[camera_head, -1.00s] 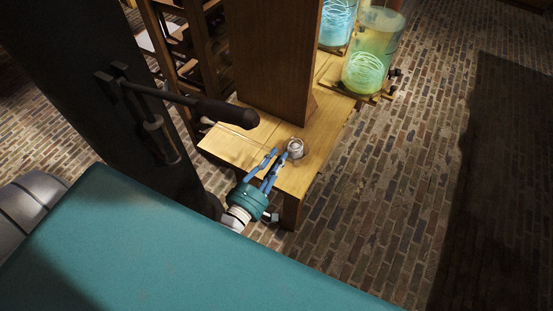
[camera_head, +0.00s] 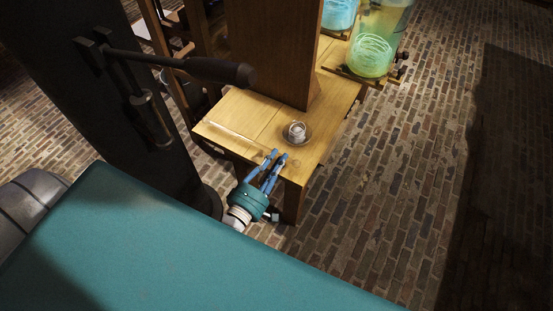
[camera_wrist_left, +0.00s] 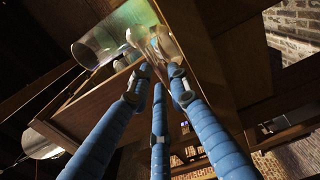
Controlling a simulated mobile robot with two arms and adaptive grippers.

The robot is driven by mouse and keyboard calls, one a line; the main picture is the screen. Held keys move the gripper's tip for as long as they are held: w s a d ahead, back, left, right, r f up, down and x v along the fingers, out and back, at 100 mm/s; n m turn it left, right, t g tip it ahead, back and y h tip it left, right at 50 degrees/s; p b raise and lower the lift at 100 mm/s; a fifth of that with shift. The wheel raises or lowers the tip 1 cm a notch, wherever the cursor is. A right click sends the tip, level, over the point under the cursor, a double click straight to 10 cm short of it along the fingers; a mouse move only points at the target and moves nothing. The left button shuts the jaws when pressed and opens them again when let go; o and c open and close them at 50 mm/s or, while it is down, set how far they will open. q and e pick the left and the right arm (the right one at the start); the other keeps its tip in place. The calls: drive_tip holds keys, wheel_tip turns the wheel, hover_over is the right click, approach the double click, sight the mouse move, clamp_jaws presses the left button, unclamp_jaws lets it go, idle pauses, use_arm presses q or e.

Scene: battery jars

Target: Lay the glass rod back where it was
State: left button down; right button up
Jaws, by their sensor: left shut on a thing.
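My left gripper (camera_head: 277,156) is at the front edge of the wooden table, its blue fingers closed together. The glass rod (camera_head: 232,132) shows only as a thin pale line across the left part of the tabletop, towards the fingertips. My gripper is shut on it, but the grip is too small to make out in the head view. In the left wrist view the blue fingers (camera_wrist_left: 158,75) converge near a clear, brownish glassy shape, and the rod is hard to tell apart there. My right gripper is not in view.
A small round glass dish (camera_head: 297,132) stands on the table (camera_head: 265,110) just beyond the fingertips. A thick wooden post (camera_head: 275,50) rises behind it. Glass jars with green (camera_head: 375,50) and blue (camera_head: 340,14) glowing contents stand at the back right. The tabletop's left part is otherwise clear.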

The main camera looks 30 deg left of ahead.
use_arm(q)
drive_tip(key=shift+f, duration=0.15)
drive_tip(key=c, duration=1.5)
unclamp_jaws()
drive_tip(key=shift+c, duration=0.2)
drive_tip(key=shift+s, duration=0.1)
drive_tip(key=shift+f, duration=0.15)
